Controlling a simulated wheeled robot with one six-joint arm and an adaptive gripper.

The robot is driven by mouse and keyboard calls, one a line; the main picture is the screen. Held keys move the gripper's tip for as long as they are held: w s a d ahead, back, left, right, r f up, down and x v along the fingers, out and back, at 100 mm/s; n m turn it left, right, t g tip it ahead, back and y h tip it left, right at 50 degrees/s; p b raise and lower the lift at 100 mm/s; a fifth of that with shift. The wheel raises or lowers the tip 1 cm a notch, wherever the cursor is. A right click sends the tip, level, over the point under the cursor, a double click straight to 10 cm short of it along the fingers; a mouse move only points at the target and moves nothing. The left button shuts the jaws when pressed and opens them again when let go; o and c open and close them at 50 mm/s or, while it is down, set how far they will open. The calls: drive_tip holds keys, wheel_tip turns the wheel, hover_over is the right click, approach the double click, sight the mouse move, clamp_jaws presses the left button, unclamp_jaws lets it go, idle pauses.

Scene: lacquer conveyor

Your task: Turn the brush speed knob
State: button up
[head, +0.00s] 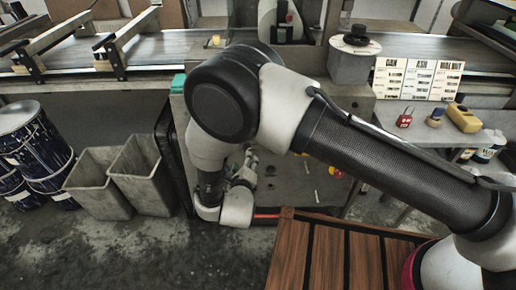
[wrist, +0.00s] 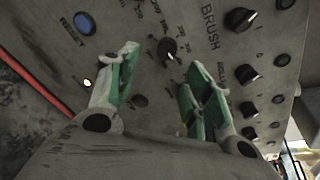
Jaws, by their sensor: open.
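The wrist view shows a grey control panel (wrist: 145,20) tilted in the picture. A black knob (wrist: 167,48) with a pale pointer sits on it, ringed by small printed numbers, beside the word BRUSH; I take it as the brush speed knob. My gripper (wrist: 160,78) is open, with green-lined fingers on either side of a gap. The knob shows beyond that gap, between and above the fingertips in the picture; no contact is visible. In the head view my gripper (head: 245,168) is in front of the panel, partly hidden by my arm, and the knob cannot be made out.
Several other black knobs (wrist: 247,75) line the panel's right side. A blue RESET button (wrist: 84,23) and a lit white lamp (wrist: 87,83) are at left. Grey bins (head: 135,172) and drums (head: 32,140) stand left; a slatted wooden surface (head: 325,255) lies in front.

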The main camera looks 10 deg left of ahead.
sight(247, 148)
drive_tip(key=w+a+f+m, duration=0.1)
drive_tip(key=w, duration=0.6)
drive_tip(key=shift+w+a+f, duration=0.3)
drive_tip(key=c, duration=1)
